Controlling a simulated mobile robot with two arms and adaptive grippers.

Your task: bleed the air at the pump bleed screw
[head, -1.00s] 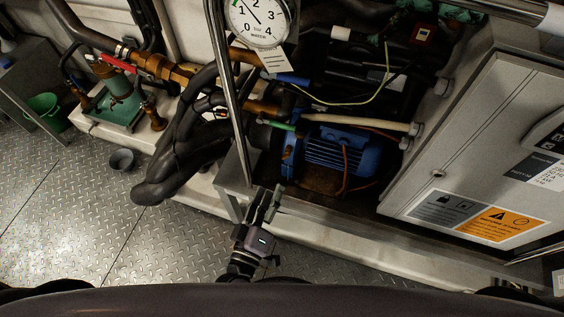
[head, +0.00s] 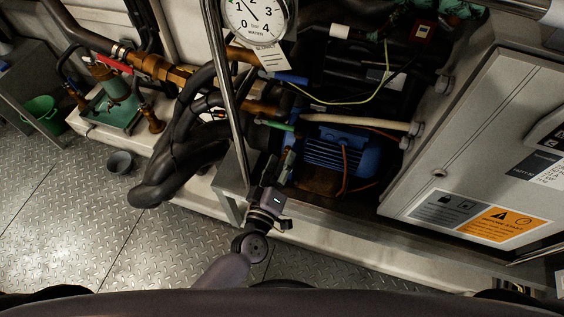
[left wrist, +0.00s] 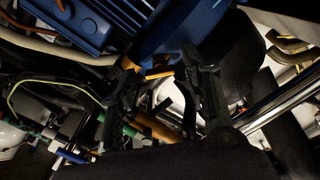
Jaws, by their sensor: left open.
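The blue pump motor (head: 342,152) sits inside the frame in the head view. It also shows at the top of the left wrist view (left wrist: 75,18). My left gripper (head: 279,158) reaches in at the motor's left end, beside the upright rail. In the left wrist view its two fingers (left wrist: 158,62) are apart, with no object clearly held. A small yellow-orange part (left wrist: 158,72) shows between the fingers at the blue pump housing (left wrist: 175,28). I cannot tell whether it is the bleed screw. The gripper hides part of the pump end in the head view. My right gripper is out of view.
A shiny upright rail (head: 228,95) stands just left of the gripper. A pressure gauge (head: 254,18) is above. Black hoses (head: 185,150) run on the left, and a grey cabinet (head: 480,130) stands right. The plate floor (head: 60,220) is mostly clear, with a dark cup (head: 120,162).

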